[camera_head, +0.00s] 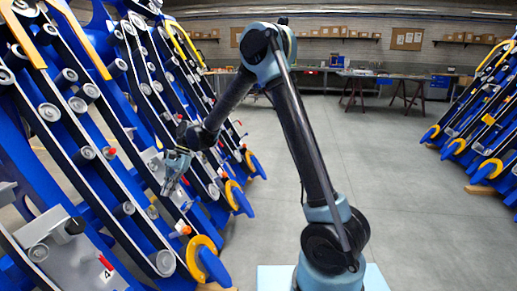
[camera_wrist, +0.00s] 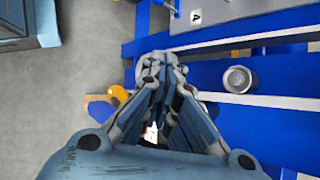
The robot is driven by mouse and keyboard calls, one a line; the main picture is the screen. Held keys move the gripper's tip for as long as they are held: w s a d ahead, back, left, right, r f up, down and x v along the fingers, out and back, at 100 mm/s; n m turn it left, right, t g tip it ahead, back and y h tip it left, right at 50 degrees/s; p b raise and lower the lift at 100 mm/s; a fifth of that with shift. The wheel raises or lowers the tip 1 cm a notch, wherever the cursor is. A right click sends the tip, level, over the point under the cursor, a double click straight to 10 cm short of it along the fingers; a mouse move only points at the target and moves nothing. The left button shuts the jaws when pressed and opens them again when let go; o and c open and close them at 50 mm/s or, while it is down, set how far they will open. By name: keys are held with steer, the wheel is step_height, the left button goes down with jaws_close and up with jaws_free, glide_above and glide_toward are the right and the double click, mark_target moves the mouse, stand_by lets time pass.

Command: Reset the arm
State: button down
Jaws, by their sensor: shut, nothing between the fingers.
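My arm rises from its base in the middle of the head view, bends at a high elbow and reaches down to the left. My gripper (camera_head: 175,178) hangs at the end of it, in front of the blue harvester chassis (camera_head: 207,262) on the left. In the wrist view my gripper (camera_wrist: 160,62) points away from the camera, and its fingers come together at the tips. It is shut and holds nothing. The chassis (camera_wrist: 265,135) lies beyond it, with a roller (camera_wrist: 239,79) to the right of the fingers. I cannot tell the exact gap between fingers and chassis.
A second blue chassis (camera_head: 487,125) stands at the right. The grey floor (camera_head: 420,190) between the two is clear. Workbenches (camera_head: 355,75) line the back wall. A grey plate marked 4 (camera_head: 95,265) sits at the lower left.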

steer(key=d+r+n+t, duration=0.15)
steer(key=d+r, duration=0.35)
steer(key=d, duration=1)
steer(key=d+r+t, duration=0.3)
steer(key=d+r, duration=0.2)
steer(key=d, duration=1.1)
steer(key=s+d+f+n+t+h, duration=0.1)
steer(key=s+d+f, duration=0.3)
steer(key=s+d, duration=0.4)
steer(key=s+d+f+n+t+h, duration=0.1)
steer(key=s+d+f, duration=0.3)
steer(key=d, duration=1.2)
steer(key=s+t+h, duration=0.1)
steer(key=s, duration=0.2)
steer(key=shift+s+f+t+h, duration=0.25)
steer(key=shift+s+t+h, duration=0.1)
steer(key=shift+s+h, duration=0.05)
